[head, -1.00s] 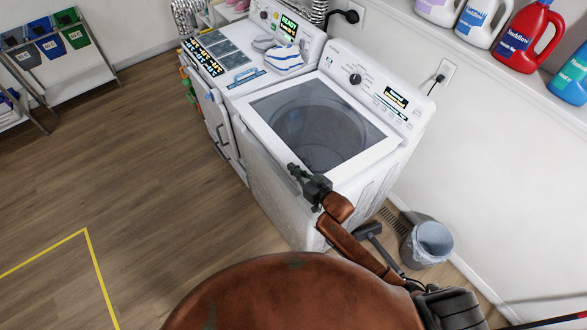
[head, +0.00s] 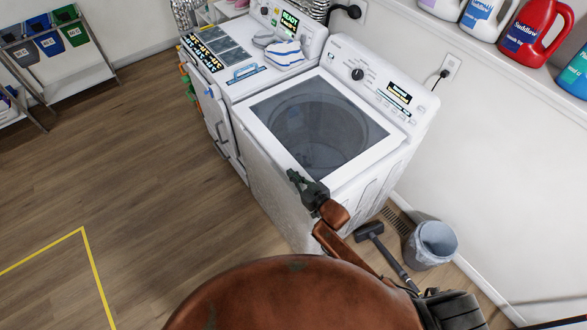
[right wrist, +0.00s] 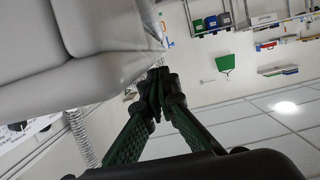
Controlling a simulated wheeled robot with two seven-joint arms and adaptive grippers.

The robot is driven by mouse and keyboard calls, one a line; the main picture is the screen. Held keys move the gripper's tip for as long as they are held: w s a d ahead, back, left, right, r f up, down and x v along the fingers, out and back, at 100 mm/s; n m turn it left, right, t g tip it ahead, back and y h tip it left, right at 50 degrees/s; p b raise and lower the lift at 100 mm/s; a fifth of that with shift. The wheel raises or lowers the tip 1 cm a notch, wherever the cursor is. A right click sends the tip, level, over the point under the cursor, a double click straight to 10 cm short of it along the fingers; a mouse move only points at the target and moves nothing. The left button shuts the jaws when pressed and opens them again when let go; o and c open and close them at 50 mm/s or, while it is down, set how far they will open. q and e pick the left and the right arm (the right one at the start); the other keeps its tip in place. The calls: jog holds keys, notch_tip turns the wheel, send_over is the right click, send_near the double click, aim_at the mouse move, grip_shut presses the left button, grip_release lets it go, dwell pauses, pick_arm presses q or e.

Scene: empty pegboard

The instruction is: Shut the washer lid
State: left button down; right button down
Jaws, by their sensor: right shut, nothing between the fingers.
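The washer (head: 398,160) is white, with a dial and a small display on its back panel. Its lid (head: 318,122), a grey see-through pane in a white frame, appears to lie flat across the top, with the drum visible beneath. Whether the fingers touch the washer, I cannot tell. My left gripper is not in view.
A second white appliance (head: 222,95) stands left of the washer, with a striped blue and white item (head: 284,54) on top. A grey bin (head: 432,245) and a dark long-handled tool (head: 385,245) are at the right. Open wood floor (head: 110,170) lies to the left.

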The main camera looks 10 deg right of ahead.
notch_tip(320, 180, up, 4)
jog(key=p, duration=0.3)
jog(key=b+v, duration=0.1)
jog(key=v, duration=0.9)
jog(key=shift+f, duration=0.2)
